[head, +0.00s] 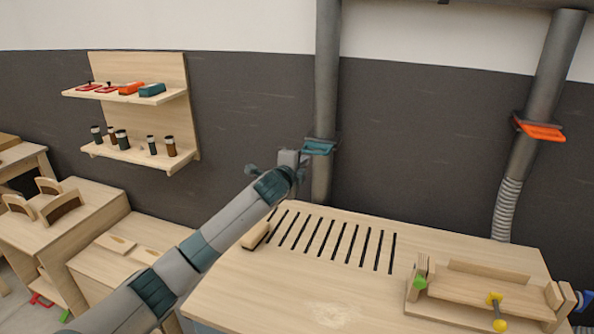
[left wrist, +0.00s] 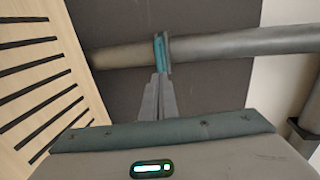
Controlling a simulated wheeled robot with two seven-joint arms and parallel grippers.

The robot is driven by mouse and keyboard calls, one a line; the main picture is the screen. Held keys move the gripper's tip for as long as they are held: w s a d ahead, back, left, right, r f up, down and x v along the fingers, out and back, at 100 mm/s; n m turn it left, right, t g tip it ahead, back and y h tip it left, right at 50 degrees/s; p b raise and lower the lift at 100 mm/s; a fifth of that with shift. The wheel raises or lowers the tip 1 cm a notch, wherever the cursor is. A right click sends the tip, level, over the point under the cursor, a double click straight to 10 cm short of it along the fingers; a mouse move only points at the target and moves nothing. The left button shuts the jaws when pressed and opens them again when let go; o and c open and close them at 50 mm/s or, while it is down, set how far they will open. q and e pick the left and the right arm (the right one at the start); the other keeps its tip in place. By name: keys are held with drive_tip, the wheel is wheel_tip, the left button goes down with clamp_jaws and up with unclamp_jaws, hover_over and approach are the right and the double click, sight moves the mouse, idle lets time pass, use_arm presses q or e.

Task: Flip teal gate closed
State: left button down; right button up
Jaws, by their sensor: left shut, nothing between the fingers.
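The teal gate (head: 319,147) sits on the left vertical grey duct (head: 327,60) behind the slatted table. Its flat teal handle sticks out to the front. In the left wrist view the teal gate (left wrist: 160,54) shows edge-on across the duct (left wrist: 120,54). My left gripper (head: 303,157) is at the gate's left side, just below its level. In the left wrist view the shut fingers (left wrist: 158,84) point at the gate, their tips close to its end. I cannot tell whether they touch it. The fingers hold nothing. My right gripper is not in view.
An orange gate (head: 540,131) sits on the right duct. The slatted wooden table (head: 300,285) stands below, with a wooden jig (head: 480,290) at its right. A wall shelf (head: 135,150) with jars and small boxes is at the left.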

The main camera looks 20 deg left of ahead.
use_arm(q)
drive_tip(key=s, duration=0.2)
drive_tip(key=s+r+b, duration=0.1)
drive_tip(key=s, duration=0.2)
drive_tip(key=shift+a, duration=0.1)
idle(0.4)
drive_tip(key=shift+f, duration=0.1)
